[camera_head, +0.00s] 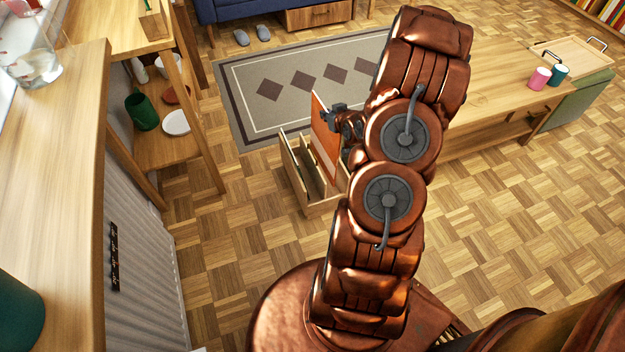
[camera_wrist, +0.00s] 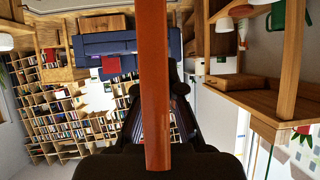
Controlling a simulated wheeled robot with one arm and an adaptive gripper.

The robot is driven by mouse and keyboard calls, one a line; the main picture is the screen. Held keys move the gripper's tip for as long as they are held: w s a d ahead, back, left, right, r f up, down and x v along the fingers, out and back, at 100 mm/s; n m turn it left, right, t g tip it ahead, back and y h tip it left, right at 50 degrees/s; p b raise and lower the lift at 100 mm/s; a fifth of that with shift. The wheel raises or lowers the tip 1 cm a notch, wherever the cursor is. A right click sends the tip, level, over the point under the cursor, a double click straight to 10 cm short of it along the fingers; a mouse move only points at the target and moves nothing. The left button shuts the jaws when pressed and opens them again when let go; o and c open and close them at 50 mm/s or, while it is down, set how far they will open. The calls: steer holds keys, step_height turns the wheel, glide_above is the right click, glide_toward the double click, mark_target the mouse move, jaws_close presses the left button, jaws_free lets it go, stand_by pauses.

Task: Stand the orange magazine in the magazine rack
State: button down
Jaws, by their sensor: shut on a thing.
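The orange magazine (camera_head: 323,137) is upright in the head view, its lower part between the walls of the wooden magazine rack (camera_head: 299,178) on the floor. My gripper (camera_head: 346,118) is shut on the magazine near its upper right edge. In the wrist view the magazine (camera_wrist: 154,85) is an orange strip running down the middle into my gripper (camera_wrist: 157,150). The rack holds other thin upright items. My arm hides the rack's right part, and I cannot tell whether the magazine touches the rack's bottom.
A low wooden table (camera_head: 490,85) with a pink cup (camera_head: 539,78) and a teal cup (camera_head: 558,75) stands at the right. A shelf unit (camera_head: 190,150) stands left of the rack. A grey rug (camera_head: 290,60) lies behind it. Parquet floor at the lower right is clear.

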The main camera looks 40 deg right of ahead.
steer(key=shift+s+d+f, duration=0.75)
steer(key=shift+s+d, duration=0.05)
steer(key=shift+s, duration=0.2)
